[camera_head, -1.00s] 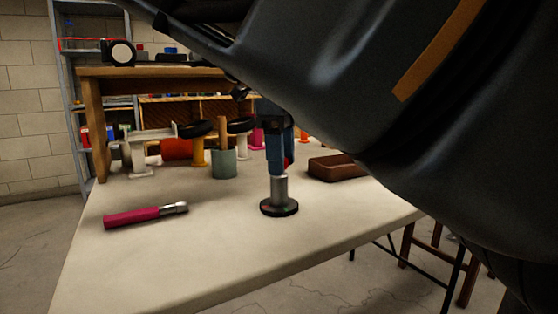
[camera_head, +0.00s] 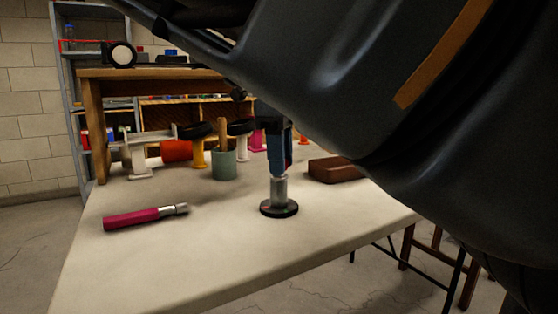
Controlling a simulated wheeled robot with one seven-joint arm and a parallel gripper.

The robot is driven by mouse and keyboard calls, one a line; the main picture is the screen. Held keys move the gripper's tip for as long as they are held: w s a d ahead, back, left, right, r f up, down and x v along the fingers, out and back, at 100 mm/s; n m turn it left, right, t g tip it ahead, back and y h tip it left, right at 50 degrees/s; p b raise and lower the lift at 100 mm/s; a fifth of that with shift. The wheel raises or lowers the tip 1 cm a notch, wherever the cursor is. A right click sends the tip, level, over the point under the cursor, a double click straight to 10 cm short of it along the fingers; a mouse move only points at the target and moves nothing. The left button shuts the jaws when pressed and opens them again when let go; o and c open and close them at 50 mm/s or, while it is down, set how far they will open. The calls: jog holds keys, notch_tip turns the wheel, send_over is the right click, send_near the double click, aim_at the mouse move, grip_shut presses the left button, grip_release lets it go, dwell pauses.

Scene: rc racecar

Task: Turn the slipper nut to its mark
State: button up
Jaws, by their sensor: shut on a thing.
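My gripper (camera_head: 278,175) points down over the table and is shut on a grey metal cylinder, which I take to be the slipper nut (camera_head: 279,190). The cylinder stands upright on a round black base (camera_head: 279,208) on the pale table. A coloured spot shows on the left of the base's top; I cannot tell whether it is the mark. My dark arm covers the upper right of the view and hides what lies behind it.
A tool with a magenta handle (camera_head: 131,218) lies at the left of the table (camera_head: 200,262). A brown block (camera_head: 334,169) is behind my gripper to the right. A green cup (camera_head: 223,164), black wheels on stands and a wooden shelf (camera_head: 150,74) stand at the back. The front is clear.

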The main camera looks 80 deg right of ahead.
jog(key=shift+w+r+t, duration=0.2)
jog(key=shift+r+t, duration=0.1)
jog(key=shift+r, duration=0.2)
jog(key=m, duration=0.3)
jog(key=shift+m, duration=0.4)
jog(key=shift+m, duration=1.5)
jog(key=shift+f, duration=0.1)
jog(key=shift+m, duration=0.3)
jog(key=m, duration=0.2)
jog(key=shift+m, duration=0.4)
